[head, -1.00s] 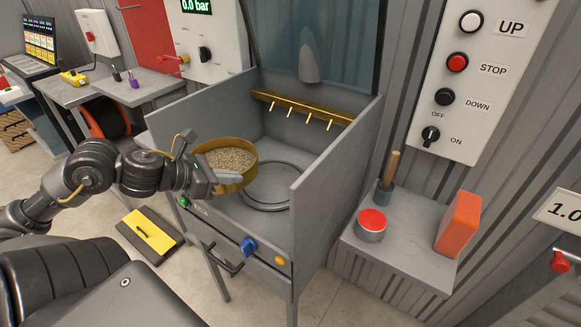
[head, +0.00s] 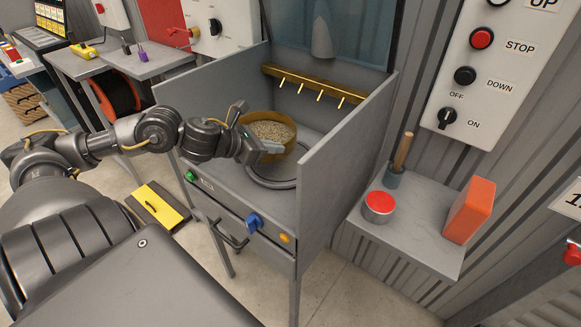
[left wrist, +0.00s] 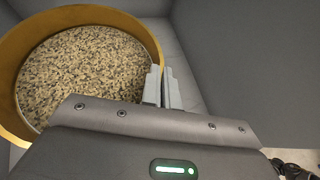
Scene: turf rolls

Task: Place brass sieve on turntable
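The brass sieve (head: 268,133), full of pale gravel-like grains, is inside the grey open-topped cabinet. My left gripper (head: 270,147) is at the sieve's near rim. In the left wrist view the sieve (left wrist: 85,70) lies at the left and the two fingers (left wrist: 163,88) sit close together at its rim, with the wall between them. The sieve looks level. The turntable (head: 272,180), a dark ring on the cabinet floor, shows below and in front of the sieve; the sieve hides its far part. I cannot tell whether they touch. My right gripper is not in view.
The cabinet's right side wall (head: 345,150) stands close to the sieve. A brass bar with nozzles (head: 315,88) runs along the back. A blue knob (head: 254,223) is on the front. A shelf (head: 420,225) at right holds a red-topped tin (head: 379,206) and an orange block (head: 469,210).

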